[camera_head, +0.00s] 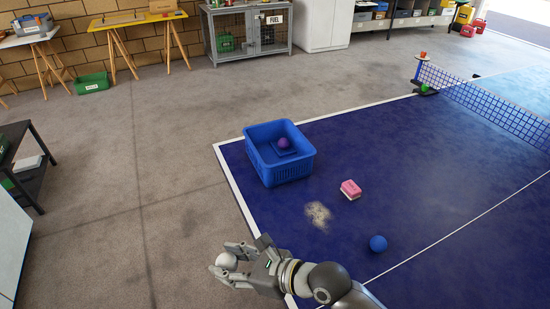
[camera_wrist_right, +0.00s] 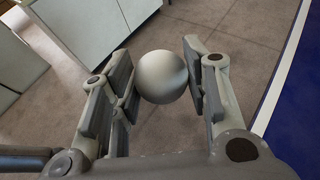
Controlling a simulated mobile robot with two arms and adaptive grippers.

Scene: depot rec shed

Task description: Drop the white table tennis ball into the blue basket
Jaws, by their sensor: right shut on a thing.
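The white table tennis ball (camera_head: 227,261) is held between the fingers of my right gripper (camera_head: 232,262), off the near left edge of the table and above the floor. In the right wrist view the ball (camera_wrist_right: 161,76) sits between the two finger pads of the gripper (camera_wrist_right: 160,80). The blue basket (camera_head: 282,165) stands on the table's left corner, farther away than the gripper. A purple ball (camera_head: 283,142) and a dark blue item under it lie in the basket. My left gripper is not in view.
A dark shelf (camera_head: 27,160) stands at the left. The floor between is clear.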

